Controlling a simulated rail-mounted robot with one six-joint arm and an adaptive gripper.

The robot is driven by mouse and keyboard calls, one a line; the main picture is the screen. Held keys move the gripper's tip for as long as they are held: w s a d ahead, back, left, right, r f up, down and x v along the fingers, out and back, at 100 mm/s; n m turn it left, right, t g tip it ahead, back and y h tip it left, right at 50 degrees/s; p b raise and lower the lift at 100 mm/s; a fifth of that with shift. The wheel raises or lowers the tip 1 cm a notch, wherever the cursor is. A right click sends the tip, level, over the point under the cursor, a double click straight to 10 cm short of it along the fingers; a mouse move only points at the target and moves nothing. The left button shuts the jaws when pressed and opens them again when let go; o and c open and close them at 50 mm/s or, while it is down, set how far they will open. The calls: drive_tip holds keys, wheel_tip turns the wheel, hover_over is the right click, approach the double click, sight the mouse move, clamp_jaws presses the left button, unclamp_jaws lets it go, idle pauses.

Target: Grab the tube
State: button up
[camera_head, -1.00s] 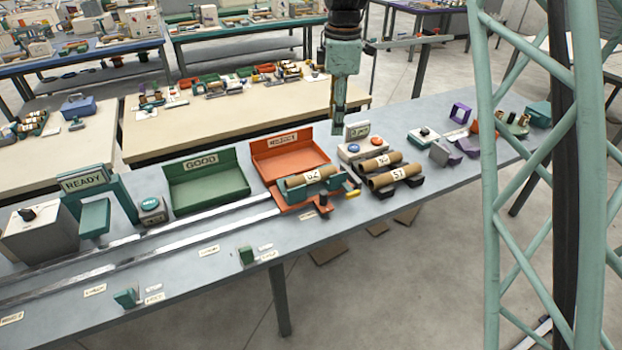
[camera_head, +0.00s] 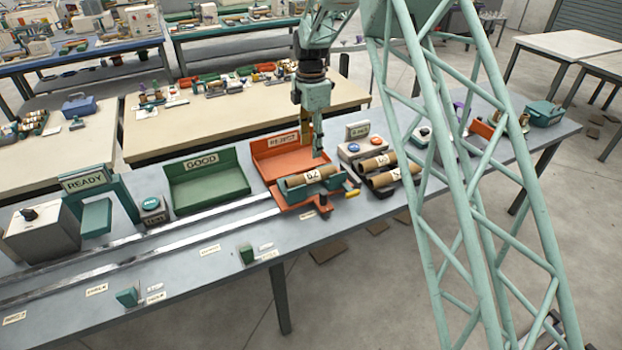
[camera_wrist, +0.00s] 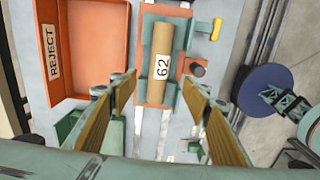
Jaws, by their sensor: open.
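A brown cardboard tube (camera_head: 310,179) with a white number label lies in a teal cradle on the orange carriage (camera_head: 299,201), just in front of the orange REJECT tray (camera_head: 284,156). My gripper (camera_head: 318,152) points down just above and behind this tube. In the wrist view the tube (camera_wrist: 162,65) labelled 62 lies ahead, in line with the gap between my gripper's spread fingers (camera_wrist: 157,105). The fingers are open and apart from the tube, with nothing between them. Two more brown tubes (camera_head: 379,164) lie in dark holders to the right.
The green GOOD tray (camera_head: 207,180) stands left of the REJECT tray. A box with a blue and a red button (camera_head: 363,149) sits behind the two tubes. Two metal rails (camera_head: 150,239) run left along the bench. A yellow-ended handle (camera_head: 351,193) sticks out beside the carriage.

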sight(311, 173)
drive_tip(key=shift+f, duration=0.2)
idle(0.3)
drive_tip(key=shift+f, duration=4.2)
drive_tip(key=shift+f, duration=0.1)
drive_tip(key=shift+w+d+f+b, duration=0.1)
drive_tip(key=shift+f+b, duration=0.25)
drive_tip(key=shift+f, duration=2.15)
drive_tip(key=shift+c, duration=0.7)
drive_tip(key=c, duration=0.8)
